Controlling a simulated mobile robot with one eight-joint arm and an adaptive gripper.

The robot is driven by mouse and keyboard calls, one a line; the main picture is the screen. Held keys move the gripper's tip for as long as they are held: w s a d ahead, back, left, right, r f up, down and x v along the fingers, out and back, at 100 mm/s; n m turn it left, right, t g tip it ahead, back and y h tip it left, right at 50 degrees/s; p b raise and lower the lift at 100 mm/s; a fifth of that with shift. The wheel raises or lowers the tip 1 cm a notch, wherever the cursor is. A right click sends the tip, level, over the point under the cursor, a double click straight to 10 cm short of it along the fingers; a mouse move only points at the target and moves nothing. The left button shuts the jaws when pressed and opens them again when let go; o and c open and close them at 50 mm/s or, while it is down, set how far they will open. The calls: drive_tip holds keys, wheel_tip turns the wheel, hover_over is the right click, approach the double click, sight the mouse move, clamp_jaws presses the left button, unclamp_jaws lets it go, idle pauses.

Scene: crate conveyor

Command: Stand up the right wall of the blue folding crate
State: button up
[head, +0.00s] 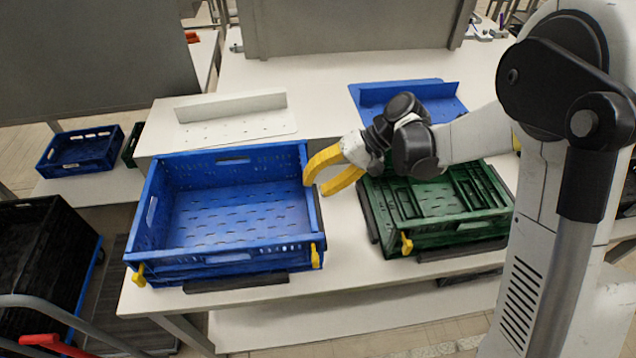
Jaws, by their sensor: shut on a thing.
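The blue folding crate (225,252) stands on the white table at the left of the head view. Its back, left and front walls are up. Its right wall (315,222) also stands up, seen nearly edge-on; I cannot tell whether it is fully upright. My gripper (315,187) has two curved yellow fingers and reaches in from the right. It is shut on the upper edge of the right wall, one finger on the inner side and one on the outer. The finger hides part of the wall.
A green folded crate (440,240) lies to the right on the table, below my arm. Behind stand a white angled plate (235,130) and a blue one (410,90). Another blue crate (80,150) is at far left, with a dark cart (45,250) in front.

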drive_tip(key=v, duration=1.2)
idle(0.5)
drive_tip(key=s+d+r+m+t+h, duration=0.2)
drive_tip(key=s+d+t+h, duration=0.6)
drive_tip(key=s+d, duration=0.7)
drive_tip(key=shift+s+d+r+m+t+h, duration=0.35)
drive_tip(key=shift+s+r+t, duration=0.25)
drive_tip(key=shift+s, duration=0.25)
drive_tip(key=shift+a+f, duration=0.1)
drive_tip(key=shift+a, duration=0.05)
